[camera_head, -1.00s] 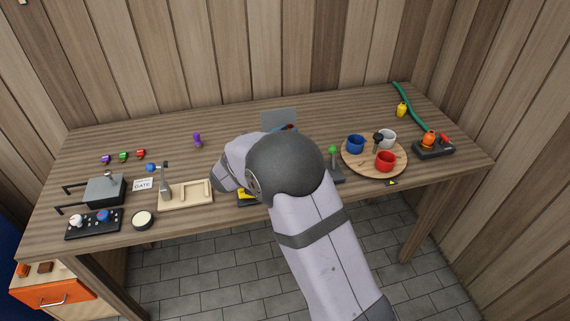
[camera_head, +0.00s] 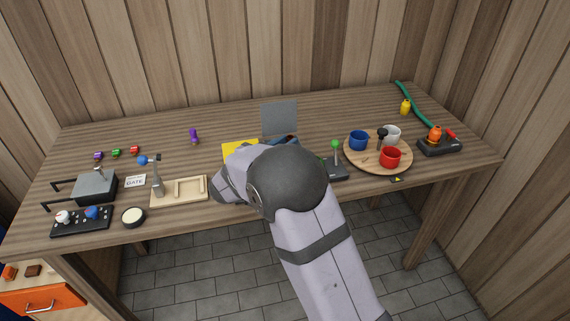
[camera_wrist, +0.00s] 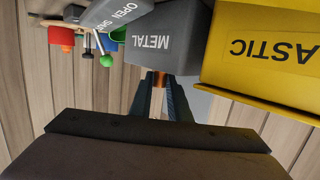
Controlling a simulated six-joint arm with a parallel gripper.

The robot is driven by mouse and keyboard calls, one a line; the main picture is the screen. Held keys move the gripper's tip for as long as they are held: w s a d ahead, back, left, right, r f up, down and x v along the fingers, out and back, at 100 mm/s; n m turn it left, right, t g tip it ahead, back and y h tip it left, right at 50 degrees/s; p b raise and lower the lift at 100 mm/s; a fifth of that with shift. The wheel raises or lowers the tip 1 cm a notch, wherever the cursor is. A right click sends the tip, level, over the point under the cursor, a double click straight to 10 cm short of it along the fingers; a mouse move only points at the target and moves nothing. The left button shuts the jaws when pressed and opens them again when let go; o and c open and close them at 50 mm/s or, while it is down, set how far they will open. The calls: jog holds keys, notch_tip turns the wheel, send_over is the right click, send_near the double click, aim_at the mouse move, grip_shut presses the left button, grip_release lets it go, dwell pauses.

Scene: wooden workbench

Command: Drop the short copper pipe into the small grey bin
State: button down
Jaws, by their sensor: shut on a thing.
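In the wrist view, where lettering appears upside down, my gripper (camera_wrist: 159,92) is shut on the short copper pipe (camera_wrist: 158,79). Only a small orange-brown part of the pipe shows between the fingertips. The small grey bin (camera_wrist: 165,40), labelled METAL, is just past the fingertips and overlaps them in the picture. I cannot tell whether the pipe is over the bin or beside it. In the head view my arm hides the gripper, the pipe and the grey bin.
A yellow bin (camera_wrist: 255,55), lettered "...ASTIC", stands beside the grey bin; its yellow also shows in the head view (camera_head: 238,148). A grey upright panel (camera_head: 280,117) stands behind. A joystick with a green knob (camera_head: 335,145) and a round wooden tray (camera_head: 360,164) with cups are right.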

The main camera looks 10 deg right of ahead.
jog(key=c, duration=1.6)
grip_release()
jog(key=shift+s+a, duration=0.1)
jog(key=shift+v, duration=3.6)
jog(key=shift+r, duration=0.1)
